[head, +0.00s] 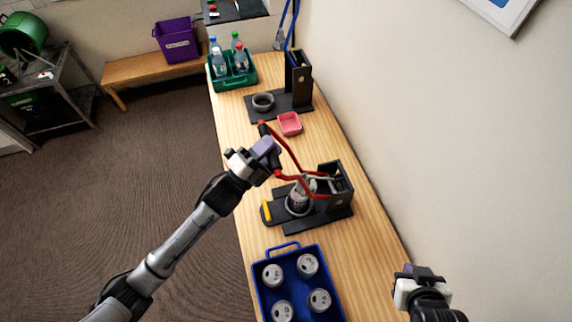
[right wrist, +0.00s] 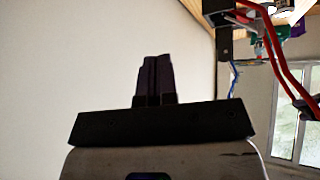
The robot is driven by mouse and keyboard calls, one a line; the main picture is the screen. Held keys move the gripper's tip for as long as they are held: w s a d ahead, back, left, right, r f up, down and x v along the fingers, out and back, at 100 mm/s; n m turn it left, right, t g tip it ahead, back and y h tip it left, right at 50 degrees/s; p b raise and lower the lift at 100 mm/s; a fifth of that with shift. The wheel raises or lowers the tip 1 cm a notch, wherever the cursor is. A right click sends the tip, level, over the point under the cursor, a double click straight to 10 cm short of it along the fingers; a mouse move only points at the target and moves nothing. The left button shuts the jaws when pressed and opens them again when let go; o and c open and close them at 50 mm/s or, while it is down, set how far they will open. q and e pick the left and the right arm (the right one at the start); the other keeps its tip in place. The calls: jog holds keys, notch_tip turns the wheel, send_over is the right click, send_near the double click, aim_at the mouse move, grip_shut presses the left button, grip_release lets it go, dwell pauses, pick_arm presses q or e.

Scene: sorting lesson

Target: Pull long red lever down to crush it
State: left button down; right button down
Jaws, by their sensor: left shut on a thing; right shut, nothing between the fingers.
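The can crusher (head: 336,190) stands on the wooden table, with a black base and upright block. Its long red lever (head: 287,149) has two red arms running from the block to a black crossbar at the left. My left gripper (head: 268,153) is shut on that crossbar, whose middle it hides. A silver can (head: 298,196) stands in the crusher's round holder below the lever arms; the arms partly cover it. My right gripper (head: 426,272) is shut and empty by the wall at lower right. In the right wrist view its fingers (right wrist: 154,78) are together, and the red lever arms (right wrist: 281,60) show at upper right.
A blue crate (head: 257,277) with several cans stands near the front. A pink tray (head: 290,124), another black stand (head: 298,80) with a grey ring (head: 263,102), and a green crate (head: 234,84) of bottles are farther back. The wall (head: 420,130) borders the table's right side.

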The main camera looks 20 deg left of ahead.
jog(key=w+a+r+n+t+y, duration=0.1)
jog(key=w+a+r+t, duration=0.2)
jog(key=w+r, duration=0.5)
jog(key=w+a+r+n+t+y, duration=0.1)
jog(key=w+a+r+t, duration=0.15)
jog(key=r, duration=0.95)
jog(key=w+a+r+n+y, duration=0.2)
jog(key=a+r+n, duration=0.2)
jog(key=a+r, duration=0.4)
jog(key=w+a+r+n+y, duration=0.2)
jog(key=a+r+n, duration=0.3)
jog(key=r, duration=0.5)
jog(key=s+a+f+m+g, duration=0.1)
jog(key=a+f+g, duration=0.3)
jog(key=f, duration=0.5)
jog(key=s+a+f+m+g+h, duration=0.1)
jog(key=a+f+m+g, duration=0.2)
jog(key=f, duration=0.5)
jog(key=s+a+f+m+g+h, duration=0.1)
jog(key=a+f+g, duration=0.5)
jog(key=f, duration=0.3)
jog(key=shift+s+f+m, duration=0.3)
jog(key=shift+f+m, duration=0.05)
jog(key=shift+m, duration=0.05)
